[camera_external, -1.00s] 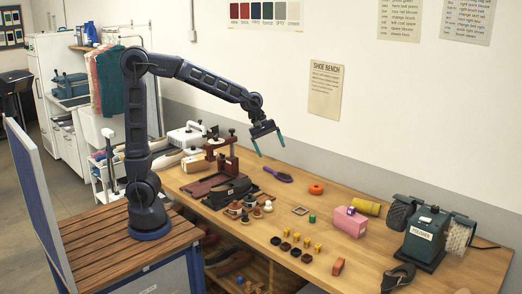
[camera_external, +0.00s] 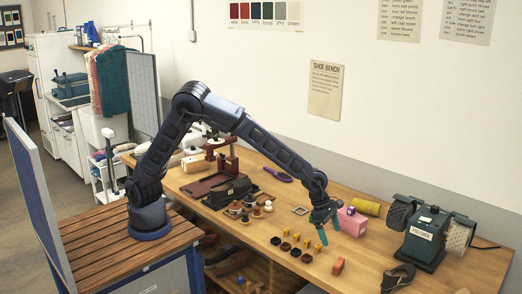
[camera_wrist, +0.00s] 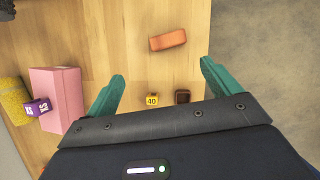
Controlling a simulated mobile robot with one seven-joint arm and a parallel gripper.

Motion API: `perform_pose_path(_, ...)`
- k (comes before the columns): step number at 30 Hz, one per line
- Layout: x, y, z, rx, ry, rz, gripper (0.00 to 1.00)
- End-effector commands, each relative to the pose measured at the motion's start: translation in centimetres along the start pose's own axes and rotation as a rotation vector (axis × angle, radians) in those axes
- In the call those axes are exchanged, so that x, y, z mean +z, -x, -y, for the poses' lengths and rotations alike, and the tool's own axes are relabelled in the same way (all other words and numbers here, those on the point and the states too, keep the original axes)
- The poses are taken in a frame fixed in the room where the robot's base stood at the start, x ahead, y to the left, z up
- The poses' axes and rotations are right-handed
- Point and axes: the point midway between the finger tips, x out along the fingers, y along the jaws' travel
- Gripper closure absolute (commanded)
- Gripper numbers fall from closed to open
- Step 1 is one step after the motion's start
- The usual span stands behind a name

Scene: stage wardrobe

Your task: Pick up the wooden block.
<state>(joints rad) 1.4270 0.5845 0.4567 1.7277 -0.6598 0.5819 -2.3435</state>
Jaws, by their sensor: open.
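A small orange-brown block (camera_external: 338,266), which looks like the wooden block, lies on the bench near its front edge. In the wrist view the block (camera_wrist: 167,40) lies on its long side, ahead of the fingertips and roughly between their lines. My gripper (camera_external: 327,222) is above the bench, behind the block in the external view. Its two green fingers are spread wide in the wrist view (camera_wrist: 161,72), with nothing held between them. The block is apart from both fingers and fully visible.
A yellow numbered cube (camera_wrist: 152,99) and small dark trays (camera_external: 295,252) lie near the gripper. A dark green machine (camera_external: 424,240) stands right of the block.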

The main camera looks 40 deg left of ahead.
Motion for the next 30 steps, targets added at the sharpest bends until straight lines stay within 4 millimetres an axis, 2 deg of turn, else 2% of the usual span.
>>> perform_pose_path(3,0.8,-1.5,1.6,0.003,0.029,-0.002,0.11)
perform_pose_path(6,1.0,-2.1,2.0,0.004,0.041,-0.001,0.11)
perform_pose_path(11,1.0,-3.5,2.0,0.003,0.044,-0.001,0.11)
perform_pose_path(18,0.9,-6.9,1.9,0.004,0.043,-0.002,0.11)
perform_pose_path(25,0.9,-8.2,1.9,0.003,0.041,-0.001,0.11)
perform_pose_path(30,0.7,-10.2,1.7,0.002,0.042,-0.003,0.11)
